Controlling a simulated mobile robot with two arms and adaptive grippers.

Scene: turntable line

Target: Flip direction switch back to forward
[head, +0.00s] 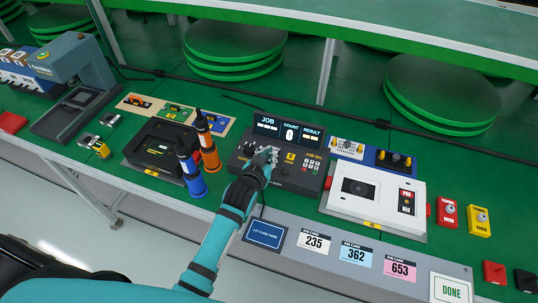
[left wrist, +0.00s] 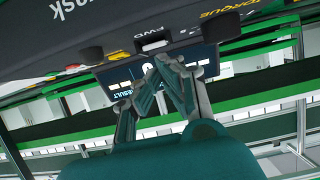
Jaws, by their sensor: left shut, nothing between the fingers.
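The black control box (head: 312,178) stands on the green bench, with a display (head: 289,131) reading JOB, COUNT 0 and RESULT behind it. My left gripper (head: 266,155) is over the left part of the box, shut and empty. In the left wrist view my left gripper's fingers (left wrist: 178,72) are together, just below the panel edge in the picture. A small white switch (left wrist: 153,44) sits beside the FWD label there. Its tilt is too small to tell, and whether the fingers touch it I cannot tell. In the head view the gripper covers that area. My right gripper is not in view.
Orange (head: 207,145) and blue (head: 190,172) tools stand upright left of the box. A white device (head: 372,198) lies to its right. Job cards, including a 235 card (head: 314,242), lie along the front edge. Green turntable discs (head: 236,45) stand behind.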

